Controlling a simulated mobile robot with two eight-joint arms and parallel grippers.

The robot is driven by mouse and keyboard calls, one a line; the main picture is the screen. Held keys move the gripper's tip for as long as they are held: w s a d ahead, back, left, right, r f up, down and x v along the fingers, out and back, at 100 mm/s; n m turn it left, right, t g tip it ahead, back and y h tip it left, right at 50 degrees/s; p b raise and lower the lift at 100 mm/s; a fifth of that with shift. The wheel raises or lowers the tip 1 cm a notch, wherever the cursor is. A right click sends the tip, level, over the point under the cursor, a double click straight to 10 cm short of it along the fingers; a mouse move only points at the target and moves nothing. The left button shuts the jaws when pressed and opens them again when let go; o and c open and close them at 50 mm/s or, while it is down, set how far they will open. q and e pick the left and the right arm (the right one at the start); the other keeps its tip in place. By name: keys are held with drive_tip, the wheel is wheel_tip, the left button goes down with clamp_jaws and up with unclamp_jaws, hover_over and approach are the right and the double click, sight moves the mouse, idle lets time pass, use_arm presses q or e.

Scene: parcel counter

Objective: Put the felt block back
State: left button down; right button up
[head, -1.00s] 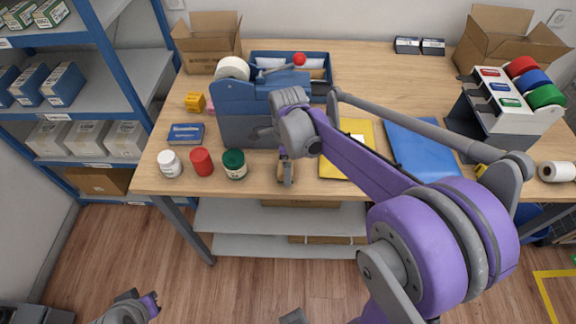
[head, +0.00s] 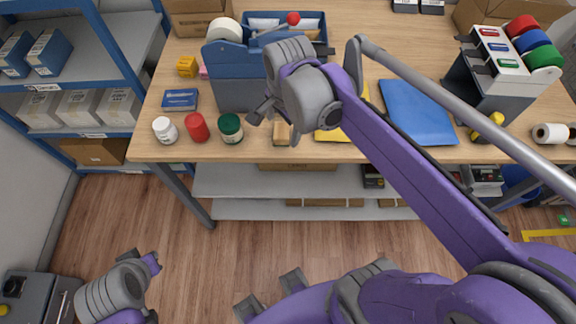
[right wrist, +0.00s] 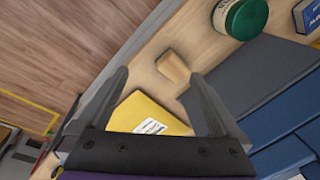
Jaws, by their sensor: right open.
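The felt block is a small tan block (head: 281,133) on the wooden counter near its front edge, right of the green-lidded jar. It also shows in the right wrist view (right wrist: 172,66). My right gripper (head: 274,122) is open and empty above the counter. Its fingers point toward the block, which appears between and just beyond the fingertips in the right wrist view. In the head view my right wrist and a finger partly cover the area. My left gripper (head: 150,286) is low at the bottom left, away from the counter; its fingers are not clear.
A blue-grey caddy (head: 237,80) stands just behind the block. A white jar (head: 165,130), red jar (head: 197,128) and green-lidded jar (head: 230,129) stand to its left. A yellow envelope (head: 330,134) and blue folder (head: 417,112) lie right. A tape-roll rack (head: 484,88) stands further right.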

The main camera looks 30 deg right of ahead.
drive_tip(key=s+a+f+n+t, duration=0.3)
drive_tip(key=s+f+n, duration=0.5)
drive_tip(key=n, duration=0.8)
drive_tip(key=shift+s+a+t, duration=0.3)
drive_tip(key=shift+s+a, duration=0.4)
drive_tip(key=shift+s, duration=0.35)
